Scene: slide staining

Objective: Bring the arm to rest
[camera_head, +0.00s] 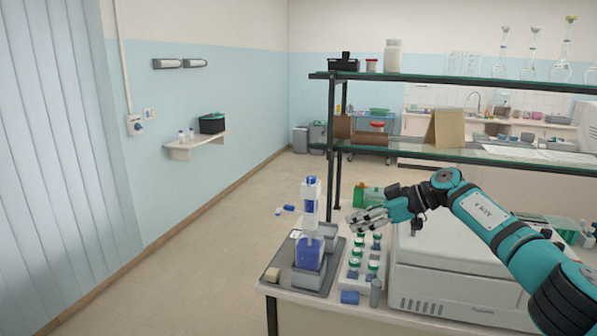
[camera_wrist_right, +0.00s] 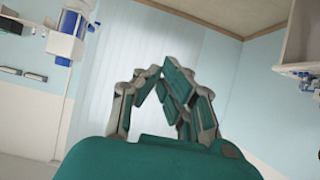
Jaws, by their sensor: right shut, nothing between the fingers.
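My right gripper (camera_head: 366,217) is in the head view, in the air above the bench and just right of the blue-and-white staining device. The right arm reaches in from the right edge. In the right wrist view the gripper's fingers (camera_wrist_right: 165,78) come together at their tips, with nothing between them. My left gripper is not in the head view.
The staining device (camera_head: 309,252) stands on a grey tray (camera_head: 271,275) at the bench's left end. A rack (camera_head: 355,277) of green-capped bottles sits beside it, below my gripper. A white machine (camera_head: 455,270) fills the bench to the right. Green-edged shelves (camera_head: 450,80) stand behind. The floor at left is clear.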

